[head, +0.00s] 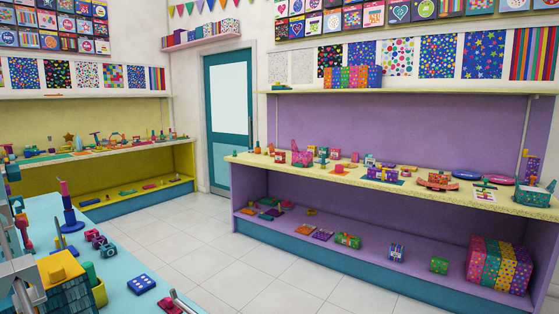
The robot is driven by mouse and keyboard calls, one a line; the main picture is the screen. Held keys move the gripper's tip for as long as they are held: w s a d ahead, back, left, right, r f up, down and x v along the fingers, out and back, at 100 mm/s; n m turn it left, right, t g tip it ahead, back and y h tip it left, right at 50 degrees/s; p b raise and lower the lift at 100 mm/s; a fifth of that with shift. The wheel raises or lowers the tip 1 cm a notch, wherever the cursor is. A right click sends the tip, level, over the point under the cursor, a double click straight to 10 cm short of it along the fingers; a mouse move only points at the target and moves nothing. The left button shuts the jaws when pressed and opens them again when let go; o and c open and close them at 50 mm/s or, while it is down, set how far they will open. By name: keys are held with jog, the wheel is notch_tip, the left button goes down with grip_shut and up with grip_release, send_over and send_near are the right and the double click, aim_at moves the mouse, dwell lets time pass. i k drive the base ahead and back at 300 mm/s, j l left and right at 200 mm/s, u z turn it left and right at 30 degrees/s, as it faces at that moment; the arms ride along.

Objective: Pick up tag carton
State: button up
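I cannot tell which object is the tag carton. Several small patterned boxes stand on the lower purple shelf: a green and orange box (348,240), a blue and white box (397,252) and a green box (439,265). More small boxes stand on the counter above, among them a purple one (383,173). They are too small for any label to be read. My gripper cannot be made out in this view.
A speckled yellow counter (330,178) runs along the purple wall. Large gift-patterned boxes (498,265) stand at the right end of the lower shelf. A light-blue table (125,265) with several tools is at the near left. The tiled floor (185,250) between is clear.

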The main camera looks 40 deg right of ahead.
aim_at(281, 157)
jog(key=i+l+z, duration=0.25)
jog(key=l, duration=0.3)
jog(key=i+l+z, duration=0.25)
jog(key=l, duration=0.25)
jog(key=i+l+z, duration=0.3)
jog(key=i+l, duration=0.2)
jog(key=i, duration=0.15)
jog(key=i+l, duration=0.15)
jog(key=i, duration=0.25)
jog(key=i+l, duration=0.2)
jog(key=i, duration=0.15)
jog(key=i+j+u, duration=0.1)
jog(key=i+u, duration=0.25)
jog(key=i, duration=0.5)
jog(key=i+l+u, duration=0.1)
jog(key=i+u, duration=0.3)
jog(key=i, duration=0.4)
